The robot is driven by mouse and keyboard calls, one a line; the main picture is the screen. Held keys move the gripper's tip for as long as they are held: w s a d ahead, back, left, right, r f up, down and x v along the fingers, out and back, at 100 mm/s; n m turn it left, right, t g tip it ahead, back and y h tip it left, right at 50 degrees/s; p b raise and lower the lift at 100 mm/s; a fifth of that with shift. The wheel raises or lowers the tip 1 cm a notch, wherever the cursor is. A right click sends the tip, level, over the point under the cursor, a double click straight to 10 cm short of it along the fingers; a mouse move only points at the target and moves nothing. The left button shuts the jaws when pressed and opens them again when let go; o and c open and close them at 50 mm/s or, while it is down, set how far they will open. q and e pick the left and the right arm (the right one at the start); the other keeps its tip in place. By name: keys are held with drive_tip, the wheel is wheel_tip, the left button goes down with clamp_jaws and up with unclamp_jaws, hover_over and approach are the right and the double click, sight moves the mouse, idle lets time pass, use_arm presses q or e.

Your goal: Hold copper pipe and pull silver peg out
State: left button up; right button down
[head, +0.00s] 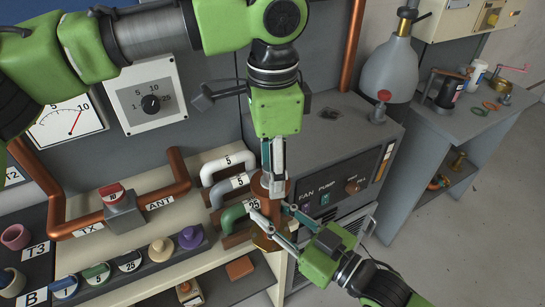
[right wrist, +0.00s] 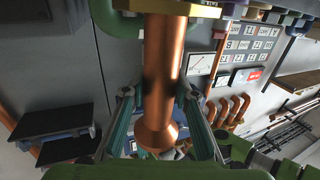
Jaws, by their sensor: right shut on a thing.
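The copper pipe (head: 266,206) stands upright near the front of the rack shelf, with a wide collar at its lower end. It fills the middle of the right wrist view (right wrist: 161,60), where its flared end shows. My right gripper (head: 276,218) comes in from the lower right and is shut on the pipe, one finger on each side. My left gripper (head: 273,185) points down from above, its fingertips at the pipe's upper end. Its fingers are close together, and I cannot tell whether they hold anything. I cannot make out the silver peg; the fingers cover that spot.
White and green numbered handles (head: 229,163) stand just left of the pipe. A dark fan and pump panel (head: 330,190) is close on the right. A bent copper pipe (head: 85,226) with a red-topped valve (head: 118,205) lies left. The floor (head: 470,230) at right is clear.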

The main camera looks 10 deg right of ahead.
use_arm(q)
clamp_jaws()
drive_tip(key=shift+r, duration=0.15)
idle(0.4)
drive_tip(key=shift+r, duration=0.95)
drive_tip(key=shift+r, duration=0.1)
